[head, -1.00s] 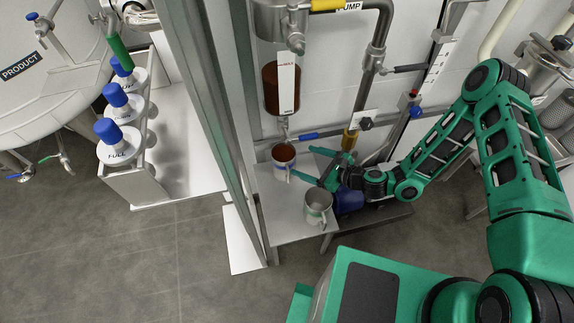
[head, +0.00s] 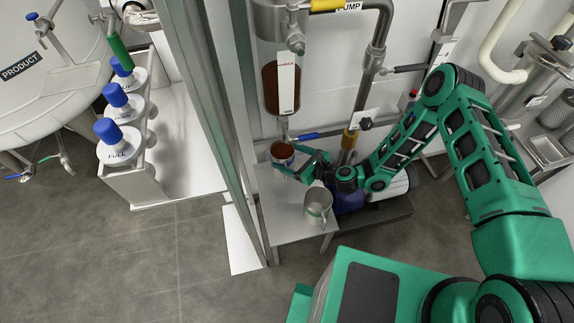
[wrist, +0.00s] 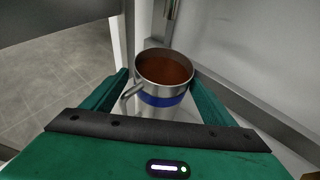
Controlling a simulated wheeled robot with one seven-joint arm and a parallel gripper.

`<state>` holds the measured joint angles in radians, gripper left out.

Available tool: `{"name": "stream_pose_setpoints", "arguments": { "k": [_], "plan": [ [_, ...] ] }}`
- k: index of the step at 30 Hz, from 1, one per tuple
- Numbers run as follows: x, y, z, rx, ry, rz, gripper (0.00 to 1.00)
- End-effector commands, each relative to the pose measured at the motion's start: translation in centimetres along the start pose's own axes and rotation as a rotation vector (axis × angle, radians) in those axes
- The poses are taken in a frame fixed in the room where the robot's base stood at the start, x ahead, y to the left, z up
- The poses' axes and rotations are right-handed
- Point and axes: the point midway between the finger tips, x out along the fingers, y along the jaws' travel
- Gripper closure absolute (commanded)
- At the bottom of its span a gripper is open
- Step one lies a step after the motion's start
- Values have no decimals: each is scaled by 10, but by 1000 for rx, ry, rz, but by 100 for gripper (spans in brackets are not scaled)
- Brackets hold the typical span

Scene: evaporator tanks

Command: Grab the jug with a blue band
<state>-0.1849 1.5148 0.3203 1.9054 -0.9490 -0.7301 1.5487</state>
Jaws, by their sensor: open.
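The jug with a blue band (wrist: 163,82) is metal, upright and full of brown liquid. In the head view the same jug (head: 282,152) stands on the small metal table below the sight glass, partly hidden by my gripper. My gripper (head: 293,165) is open, with its green fingers reaching to the jug. In the wrist view its two fingers (wrist: 160,90) lie on either side of the jug; I cannot tell whether they touch it. The jug's handle points to the lower left there.
A second metal jug (head: 318,203) stands near the front edge of the small table (head: 280,215), close to my arm. A steel frame post (head: 213,110) rises to the left. A blue-handled valve (head: 305,136) and pipes are just above the jug.

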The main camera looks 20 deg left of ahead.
Motion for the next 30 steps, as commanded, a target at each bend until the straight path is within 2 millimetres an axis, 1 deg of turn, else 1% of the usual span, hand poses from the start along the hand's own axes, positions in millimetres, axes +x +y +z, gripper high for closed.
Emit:
{"name": "stream_pose_setpoints", "arguments": {
  "k": [1,3,6,14,15,17,18,23,24,30],
  "plan": [
    [8,1,3,-4,-2,2,21],
    [16,0,1,-3,0,2,21],
    [24,0,2,-1,-1,2,21],
    [26,0,1,1,0,1,21],
    [26,0,1,1,0,1,26],
    [26,0,1,0,0,1,40],
    [26,0,1,0,0,1,49],
    [26,0,1,0,1,1,88],
    [26,0,3,2,-4,1,92],
    [26,0,3,1,-3,0,92]
  ]
}}
